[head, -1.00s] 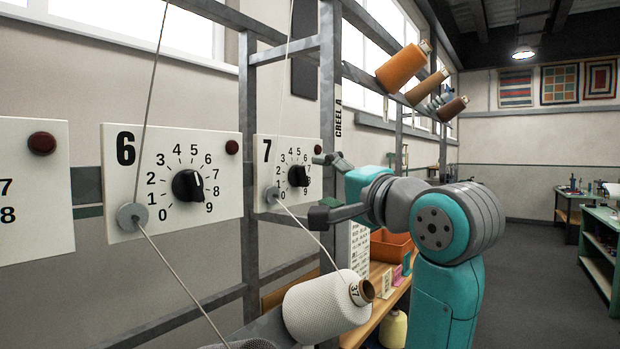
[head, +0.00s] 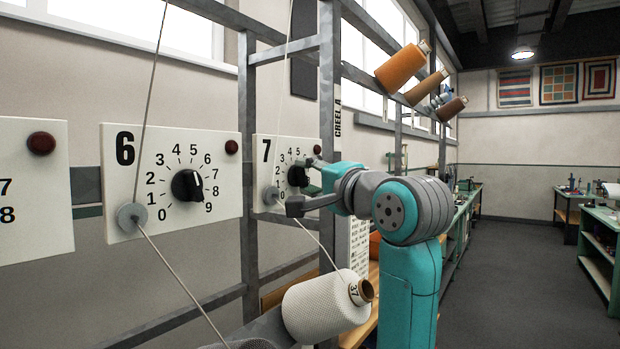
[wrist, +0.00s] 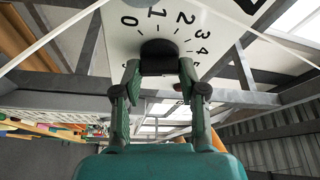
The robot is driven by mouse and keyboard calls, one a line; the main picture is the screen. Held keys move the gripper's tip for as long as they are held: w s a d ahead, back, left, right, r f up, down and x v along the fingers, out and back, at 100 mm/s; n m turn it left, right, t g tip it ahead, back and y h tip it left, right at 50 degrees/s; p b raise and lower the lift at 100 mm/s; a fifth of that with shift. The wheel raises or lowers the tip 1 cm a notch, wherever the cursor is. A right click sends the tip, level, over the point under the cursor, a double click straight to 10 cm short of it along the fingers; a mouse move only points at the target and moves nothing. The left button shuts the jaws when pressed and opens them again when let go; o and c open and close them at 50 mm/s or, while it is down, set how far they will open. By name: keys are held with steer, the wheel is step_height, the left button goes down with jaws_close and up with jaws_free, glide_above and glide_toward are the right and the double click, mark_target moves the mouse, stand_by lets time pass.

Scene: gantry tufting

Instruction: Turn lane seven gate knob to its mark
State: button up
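The lane seven knob (head: 297,176) is black and sits on the white panel marked 7 (head: 263,180), inside a ring of numbers. In the wrist view the knob (wrist: 158,57) is at top centre, with 0 to 4 readable around it. My gripper (head: 304,183) is at the panel, its fingers spread. In the wrist view the gripper (wrist: 159,70) has one fingertip on each side of the knob, very close to its edges; contact is unclear. The right part of the dial is hidden behind my gripper in the head view. The knob's pointer and mark cannot be made out.
The lane six panel (head: 172,180) with its own knob (head: 187,185) is to the left. A yarn runs through a grey disc (head: 271,195) beside the lane seven knob. A white yarn cone (head: 325,306) lies below my gripper. Grey frame posts (head: 328,100) stand close by.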

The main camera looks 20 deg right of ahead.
steer(key=shift+n, duration=0.3)
steer(key=n+y, duration=0.1)
steer(key=n, duration=0.2)
steer(key=n+t+y, duration=0.1)
steer(key=n, duration=0.3)
steer(key=shift+w+d+f+t+y, duration=0.1)
steer(key=shift+f+t+y, duration=0.05)
steer(key=shift+t+y, duration=0.2)
steer(key=n+y, duration=0.2)
steer(key=n, duration=0.1)
steer(key=n+g+y, duration=0.1)
steer(key=n+y, duration=0.1)
steer(key=n, duration=0.2)
steer(key=shift+n, duration=0.3)
steer(key=n+g+y, duration=0.1)
steer(key=n, duration=0.2)
steer(key=n+g+y, duration=0.1)
steer(key=n, duration=0.2)
steer(key=n+g+y, duration=0.1)
steer(key=n+y, duration=0.1)
steer(key=n, duration=0.1)
steer(key=shift+d, duration=0.15)
steer(key=n+g, duration=0.1)
steer(key=n, duration=0.3)
steer(key=n+g+y, duration=0.1)
steer(key=n+g, duration=0.1)
steer(key=n, duration=0.2)
steer(key=shift+y, duration=0.25)
